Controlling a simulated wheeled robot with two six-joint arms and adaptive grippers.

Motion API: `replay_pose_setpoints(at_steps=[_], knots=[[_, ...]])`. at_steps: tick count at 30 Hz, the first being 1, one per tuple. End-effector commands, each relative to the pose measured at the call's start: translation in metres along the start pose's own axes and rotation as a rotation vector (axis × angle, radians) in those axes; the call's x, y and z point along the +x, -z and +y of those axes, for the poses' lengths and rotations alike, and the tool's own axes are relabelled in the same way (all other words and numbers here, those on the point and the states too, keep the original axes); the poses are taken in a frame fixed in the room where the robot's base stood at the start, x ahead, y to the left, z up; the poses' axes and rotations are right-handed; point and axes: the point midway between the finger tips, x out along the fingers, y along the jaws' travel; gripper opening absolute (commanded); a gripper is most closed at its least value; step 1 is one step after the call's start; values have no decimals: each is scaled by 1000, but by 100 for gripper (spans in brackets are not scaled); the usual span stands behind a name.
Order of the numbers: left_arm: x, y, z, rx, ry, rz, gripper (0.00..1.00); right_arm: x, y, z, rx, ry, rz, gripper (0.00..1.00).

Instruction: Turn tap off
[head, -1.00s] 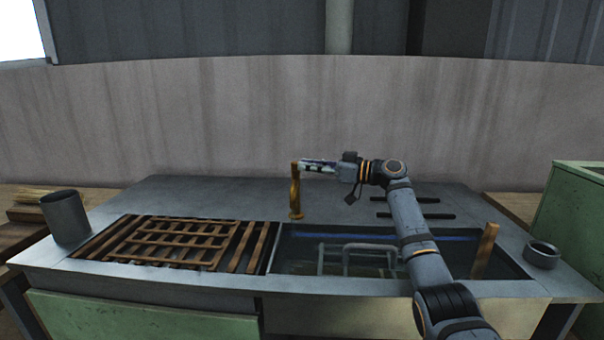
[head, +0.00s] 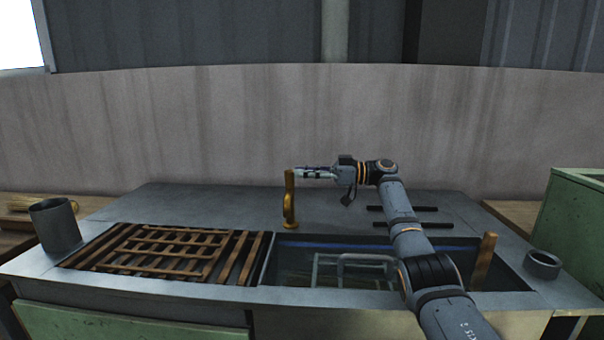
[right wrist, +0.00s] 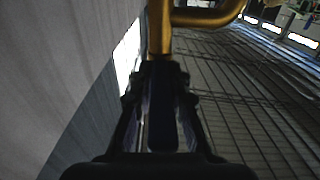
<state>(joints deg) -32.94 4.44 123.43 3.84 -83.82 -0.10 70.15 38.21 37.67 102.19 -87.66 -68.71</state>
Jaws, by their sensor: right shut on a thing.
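The brass tap (head: 289,205) stands upright on the counter behind the sink's left end. My right gripper (head: 300,172) reaches in from the right and touches the upper part of the tap. In the right wrist view the tap's brass post and curved spout (right wrist: 160,30) run just beyond the fingers, and my right gripper (right wrist: 160,100) is shut on it. Which part of the tap lies between the fingertips is hard to see. The sink (head: 350,270) is below, with dark liquid or shadow inside. My left gripper does not show.
A wooden slatted rack (head: 165,250) lies left of the sink. A grey cup (head: 55,225) stands at the far left, and a dark ring-shaped bowl (head: 543,263) at the right. A wooden stick (head: 485,260) leans in the sink. Two dark bars (head: 415,209) lie behind my right arm.

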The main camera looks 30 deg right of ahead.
Motion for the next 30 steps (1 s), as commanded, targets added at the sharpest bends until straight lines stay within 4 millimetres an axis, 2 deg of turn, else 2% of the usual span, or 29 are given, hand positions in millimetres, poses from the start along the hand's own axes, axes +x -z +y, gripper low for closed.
replay_pose_setpoints(at_steps=[2, 3, 8, 16, 19, 23, 30], knots=[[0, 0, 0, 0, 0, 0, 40, 1, -2, 0, 2, 1, -5, 0], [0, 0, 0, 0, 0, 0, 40, 1, -2, 0, 2, 1, -5, 18], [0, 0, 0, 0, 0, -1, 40, 1, -2, 0, 2, 1, -4, 40], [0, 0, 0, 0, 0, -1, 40, 0, -1, 0, 1, 0, -2, 40], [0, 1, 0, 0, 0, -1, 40, -6, -1, 0, 1, -1, -3, 40], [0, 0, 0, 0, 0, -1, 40, -31, -1, 1, 1, -4, -2, 40], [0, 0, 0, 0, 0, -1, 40, -91, 0, 0, 2, -3, 0, 40]])
